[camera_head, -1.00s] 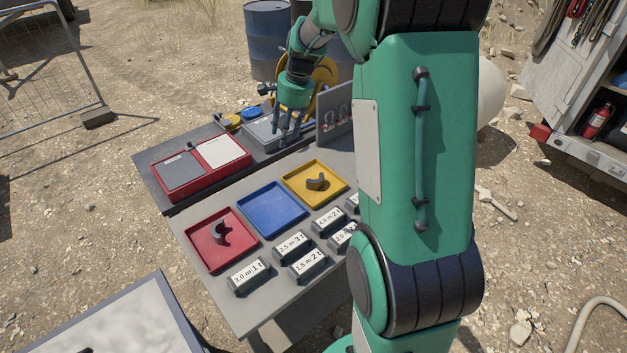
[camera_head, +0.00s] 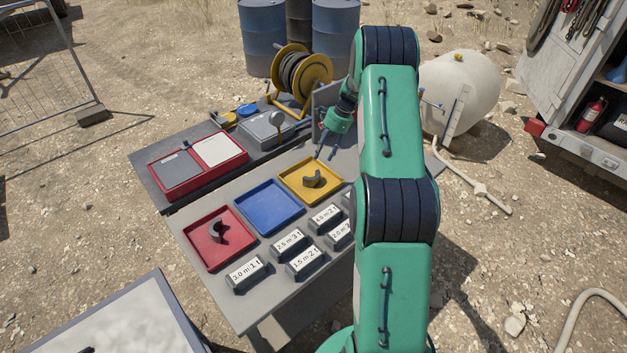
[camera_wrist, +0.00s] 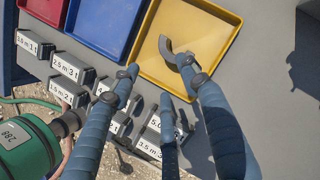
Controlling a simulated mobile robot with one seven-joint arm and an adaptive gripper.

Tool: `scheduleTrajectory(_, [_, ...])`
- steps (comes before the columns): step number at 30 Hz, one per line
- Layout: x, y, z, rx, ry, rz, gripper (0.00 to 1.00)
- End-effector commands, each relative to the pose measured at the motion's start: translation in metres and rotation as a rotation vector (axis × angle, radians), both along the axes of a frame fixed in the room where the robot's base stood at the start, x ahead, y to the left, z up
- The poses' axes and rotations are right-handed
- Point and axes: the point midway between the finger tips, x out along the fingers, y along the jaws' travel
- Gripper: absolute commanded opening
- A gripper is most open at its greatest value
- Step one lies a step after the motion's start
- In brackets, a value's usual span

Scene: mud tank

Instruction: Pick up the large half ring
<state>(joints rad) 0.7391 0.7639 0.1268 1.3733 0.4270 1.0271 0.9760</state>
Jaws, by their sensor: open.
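One dark grey half ring (camera_head: 313,179) lies in the yellow tray (camera_head: 296,196); it also shows in the wrist view (camera_wrist: 166,48), partly behind a finger. A second dark half ring (camera_head: 217,231) is in the red tray (camera_head: 206,262) at the left. I cannot tell for sure from these views which is the large one. My gripper (camera_head: 325,157) is open and empty, above the far right part of the yellow tray. In the wrist view its blue fingers (camera_wrist: 160,82) are spread, reaching toward the yellow tray's near edge.
A blue tray (camera_head: 268,222) lies between the red and yellow trays, empty. Several labelled dark blocks (camera_head: 248,273) stand in rows in front of the trays. A red-framed case (camera_head: 196,163), a grey scale-like box (camera_head: 268,130) and a yellow reel (camera_head: 314,72) are behind.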

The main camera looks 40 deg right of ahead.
Motion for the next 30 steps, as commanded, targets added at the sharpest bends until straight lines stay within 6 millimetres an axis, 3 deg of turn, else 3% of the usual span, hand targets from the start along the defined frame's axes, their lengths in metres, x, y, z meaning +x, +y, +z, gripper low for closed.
scheduleTrajectory(3, [-0.003, -0.012, -0.016, 0.017, 0.011, -0.036, 0.45])
scheduleTrajectory(9, [-0.004, -0.018, -0.024, 0.026, 0.016, -0.057, 0.45])
scheduleTrajectory(20, [-0.004, -0.016, -0.026, 0.026, 0.017, -0.056, 0.45])
scheduleTrajectory(30, [0.003, -0.003, -0.060, 0.027, 0.018, -0.054, 0.45])
